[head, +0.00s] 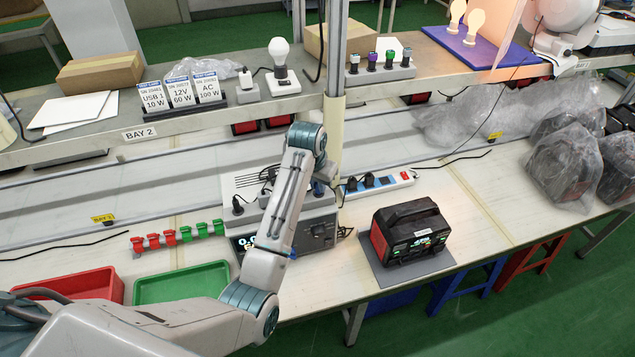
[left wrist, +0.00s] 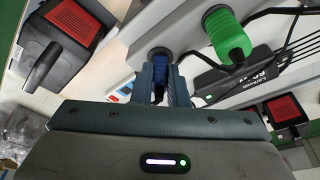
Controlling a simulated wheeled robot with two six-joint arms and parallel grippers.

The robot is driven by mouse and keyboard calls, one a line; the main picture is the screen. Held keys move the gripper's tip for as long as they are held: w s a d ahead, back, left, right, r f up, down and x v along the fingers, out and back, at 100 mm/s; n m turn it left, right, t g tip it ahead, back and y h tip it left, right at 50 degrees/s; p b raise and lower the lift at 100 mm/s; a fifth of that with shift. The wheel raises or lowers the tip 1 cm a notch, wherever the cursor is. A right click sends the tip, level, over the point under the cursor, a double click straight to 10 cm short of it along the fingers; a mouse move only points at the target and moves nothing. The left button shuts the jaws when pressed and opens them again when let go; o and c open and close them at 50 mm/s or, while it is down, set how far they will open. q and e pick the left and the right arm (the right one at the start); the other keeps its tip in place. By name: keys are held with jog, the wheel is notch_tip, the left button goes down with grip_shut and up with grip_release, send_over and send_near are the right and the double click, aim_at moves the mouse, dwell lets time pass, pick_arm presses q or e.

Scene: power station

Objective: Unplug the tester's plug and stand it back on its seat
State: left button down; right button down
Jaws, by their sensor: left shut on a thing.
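My left gripper (left wrist: 162,82) is shut on a blue plug (left wrist: 160,58) in the left wrist view. A round dark socket or seat lies close at the plug's far end; I cannot tell whether they are joined. In the head view a bit of blue (head: 318,188) shows beside my left arm, which hides most of the gripper. The grey tester (head: 320,232), with a lit display, stands on the bench partly behind that arm. A green plug (left wrist: 228,35) with a black cable is beside the blue one. My right gripper is not in view.
A black and red power station (head: 410,232) stands on a grey mat right of the tester. A power strip (head: 378,184) lies behind. Red (head: 75,285) and green (head: 182,284) trays are at the left. An upright post (head: 336,100) rises behind my arm. The shelf holds a plug rack (head: 380,70).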

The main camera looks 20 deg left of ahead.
pick_arm(q)
jog(key=shift+s, duration=0.1)
dwell(0.6)
jog(key=c, duration=1.3)
grip_release()
jog(key=shift+f, duration=0.1)
jog(key=shift+c, duration=0.2)
